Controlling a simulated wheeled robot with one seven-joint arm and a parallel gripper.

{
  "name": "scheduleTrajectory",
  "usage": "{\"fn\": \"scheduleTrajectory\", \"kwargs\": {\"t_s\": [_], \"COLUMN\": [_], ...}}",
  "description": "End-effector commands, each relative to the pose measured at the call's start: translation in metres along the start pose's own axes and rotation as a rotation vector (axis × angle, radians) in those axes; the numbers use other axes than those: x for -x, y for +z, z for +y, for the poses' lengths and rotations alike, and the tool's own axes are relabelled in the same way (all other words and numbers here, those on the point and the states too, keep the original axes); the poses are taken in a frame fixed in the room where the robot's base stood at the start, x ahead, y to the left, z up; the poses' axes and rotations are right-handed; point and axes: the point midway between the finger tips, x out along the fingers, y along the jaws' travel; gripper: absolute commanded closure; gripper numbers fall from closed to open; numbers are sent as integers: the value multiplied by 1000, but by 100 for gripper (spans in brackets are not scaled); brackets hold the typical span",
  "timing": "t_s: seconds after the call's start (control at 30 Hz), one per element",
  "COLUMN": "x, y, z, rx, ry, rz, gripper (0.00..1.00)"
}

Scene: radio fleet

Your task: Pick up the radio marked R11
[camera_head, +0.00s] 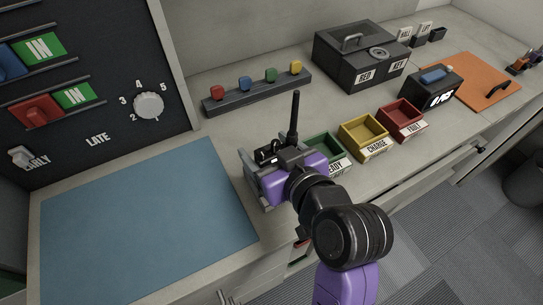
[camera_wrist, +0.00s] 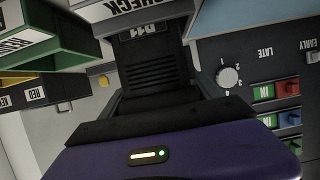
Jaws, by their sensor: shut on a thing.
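My gripper (camera_head: 281,163) is shut on a black radio (camera_head: 268,152) with a tall antenna (camera_head: 294,118). In the wrist view the radio (camera_wrist: 152,70) sits between the dark fingers, with its ribbed face showing. Its label (camera_wrist: 144,29) appears upside down and reads R11. A grey holder with a CHECK label (camera_wrist: 122,5) shows close by the radio at the top of the wrist view. In the head view my gripper hides part of the radio and the grey holder (camera_head: 255,182); I cannot tell whether the radio touches it.
Green READY (camera_head: 328,150), yellow CHARGE (camera_head: 364,137) and red FAULT (camera_head: 402,120) trays stand to the right. A blue mat (camera_head: 140,225) lies left, below a dark panel with a dial (camera_head: 148,106). A peg rack (camera_head: 258,93) and black box (camera_head: 360,60) stand behind.

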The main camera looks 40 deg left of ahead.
Motion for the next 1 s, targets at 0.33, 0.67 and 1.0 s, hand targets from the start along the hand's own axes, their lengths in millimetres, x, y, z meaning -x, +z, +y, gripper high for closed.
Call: {"fn": "scheduleTrajectory", "kwargs": {"t_s": [0.33,0.67,1.0], "x": [9,36,66], "y": [-24,-88,-161], "z": [0,1,1], "rx": [3,5,4], "ry": [1,3,2], "rz": [6,9,7], "gripper": [97,97,97]}}
